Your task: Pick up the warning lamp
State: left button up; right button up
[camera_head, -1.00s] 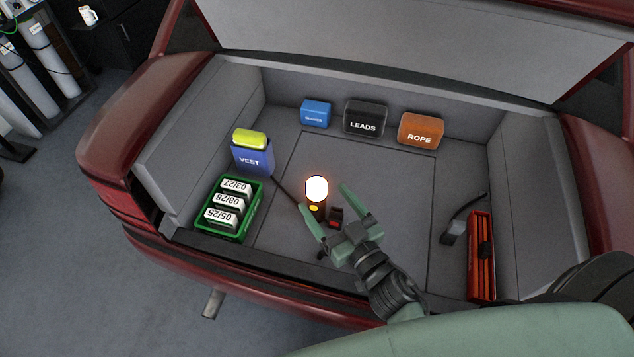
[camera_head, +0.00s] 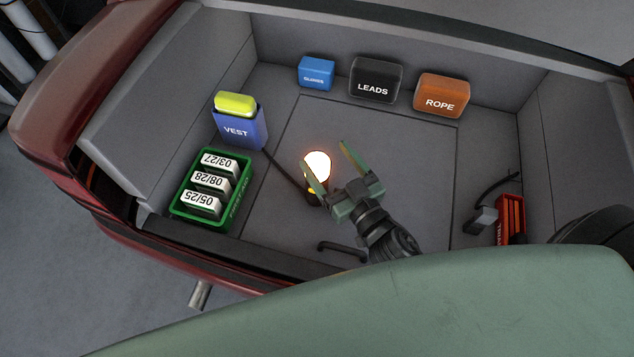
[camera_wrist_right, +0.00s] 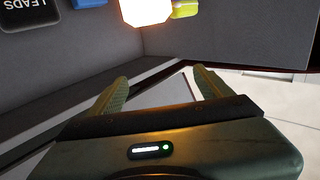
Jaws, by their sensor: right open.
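The warning lamp (camera_head: 318,163) stands upright on the trunk floor, with a glowing white-orange top and a dark base with a yellow spot. Its lower part is partly hidden by my right gripper. My right gripper (camera_head: 325,156) is open and empty, with its left finger overlapping the lamp in the head view. In the right wrist view the glowing lamp top (camera_wrist_right: 146,10) shows at the upper edge, beyond the open fingers (camera_wrist_right: 160,80); nothing is between them. I cannot tell whether a finger touches the lamp. My left gripper is out of view.
A blue VEST holder (camera_head: 237,131) and a green crate of dated packs (camera_head: 207,221) stand left. Blue (camera_head: 316,73), black LEADS (camera_head: 376,83) and orange ROPE (camera_head: 441,97) boxes line the back. A red case (camera_head: 512,218) is right. A black handle (camera_head: 340,248) lies near the front.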

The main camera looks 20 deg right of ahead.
jog(key=b, duration=0.7)
send_near(311, 157)
jog(key=w+f, duration=0.2)
jog(key=w, duration=0.1)
jog(key=shift+w, duration=0.35)
jog(key=x, duration=0.8)
jog(key=shift+f+p, duration=0.15)
jog(key=shift+p, duration=0.15)
jog(key=shift+s, duration=0.1)
grip_shut()
